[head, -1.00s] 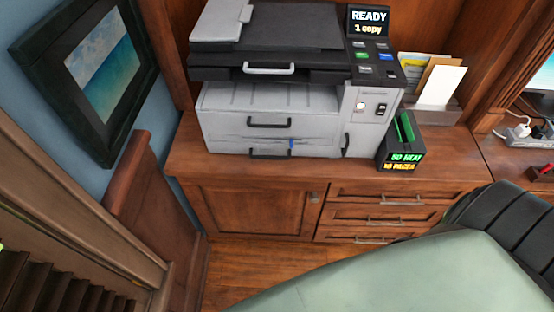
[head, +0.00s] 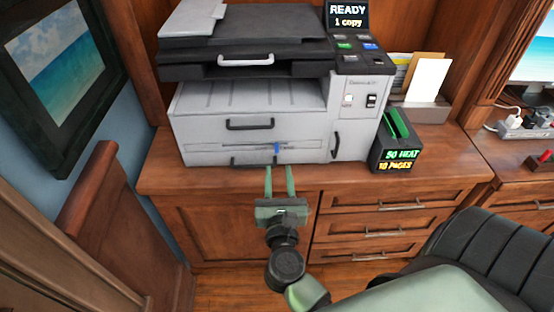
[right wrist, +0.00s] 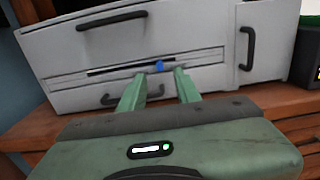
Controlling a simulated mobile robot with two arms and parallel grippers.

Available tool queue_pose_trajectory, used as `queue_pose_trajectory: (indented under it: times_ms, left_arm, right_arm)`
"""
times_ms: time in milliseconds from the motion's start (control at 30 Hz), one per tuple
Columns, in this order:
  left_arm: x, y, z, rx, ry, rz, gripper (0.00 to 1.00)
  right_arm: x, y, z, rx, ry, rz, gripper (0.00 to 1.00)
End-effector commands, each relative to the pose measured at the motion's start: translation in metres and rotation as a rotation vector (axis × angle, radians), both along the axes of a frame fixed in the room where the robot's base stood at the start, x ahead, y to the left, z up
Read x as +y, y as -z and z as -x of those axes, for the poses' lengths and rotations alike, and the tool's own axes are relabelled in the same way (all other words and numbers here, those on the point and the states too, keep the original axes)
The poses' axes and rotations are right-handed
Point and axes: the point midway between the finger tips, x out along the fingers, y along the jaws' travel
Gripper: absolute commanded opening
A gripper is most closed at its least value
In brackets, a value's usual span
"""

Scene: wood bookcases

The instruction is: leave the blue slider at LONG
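The blue slider (head: 277,148) is a small blue tab in a dark horizontal slot on the lower front of the grey printer (head: 250,128), right of the slot's middle. In the right wrist view the blue slider (right wrist: 159,66) shows just beyond and between my fingertips. My right gripper (head: 279,170) is open, its two green fingers pointing at the printer front just below the slider. It also shows in the right wrist view (right wrist: 158,80), with nothing between the fingers. I cannot read any LONG label by the slot. My left gripper is not in view.
A black box with green lettering (head: 396,152) stands right of the printer on the wooden cabinet (head: 455,172). Dark handles (head: 250,124) stick out from the printer front near the slot. A black chair (head: 490,245) is at lower right. A framed picture (head: 55,75) hangs at left.

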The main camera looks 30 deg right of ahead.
Motion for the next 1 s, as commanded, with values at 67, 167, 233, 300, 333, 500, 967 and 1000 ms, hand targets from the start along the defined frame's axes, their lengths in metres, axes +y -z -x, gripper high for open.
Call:
queue_pose_trajectory:
  times_ms: [67, 167, 233, 300, 333, 500, 967, 1000]
  left_arm:
    - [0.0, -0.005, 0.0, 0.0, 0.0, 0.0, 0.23]
    - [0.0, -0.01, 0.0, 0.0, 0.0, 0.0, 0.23]
    - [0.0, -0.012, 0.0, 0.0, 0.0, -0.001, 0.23]
    - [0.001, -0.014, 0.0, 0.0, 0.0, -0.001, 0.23]
    - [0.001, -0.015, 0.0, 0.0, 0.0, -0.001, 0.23]
    - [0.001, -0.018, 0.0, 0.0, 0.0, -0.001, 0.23]
    - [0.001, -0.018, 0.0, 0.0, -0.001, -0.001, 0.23]
    - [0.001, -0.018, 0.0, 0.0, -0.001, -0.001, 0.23]
  right_arm:
    - [-0.005, -0.003, -0.008, -0.003, 0.0, -0.001, 0.33]
    - [-0.013, -0.005, -0.022, -0.003, 0.0, 0.003, 0.33]
    - [-0.019, -0.004, -0.032, -0.002, -0.003, 0.005, 0.33]
    - [-0.025, -0.004, -0.042, 0.0, -0.002, 0.005, 0.33]
    - [-0.027, -0.004, -0.045, -0.002, -0.001, 0.005, 0.33]
    - [-0.036, -0.002, -0.06, 0.001, -0.003, 0.005, 0.33]
    - [-0.038, -0.001, -0.064, 0.002, -0.003, 0.005, 0.0]
    - [-0.038, -0.001, -0.064, 0.002, -0.003, 0.005, 0.0]
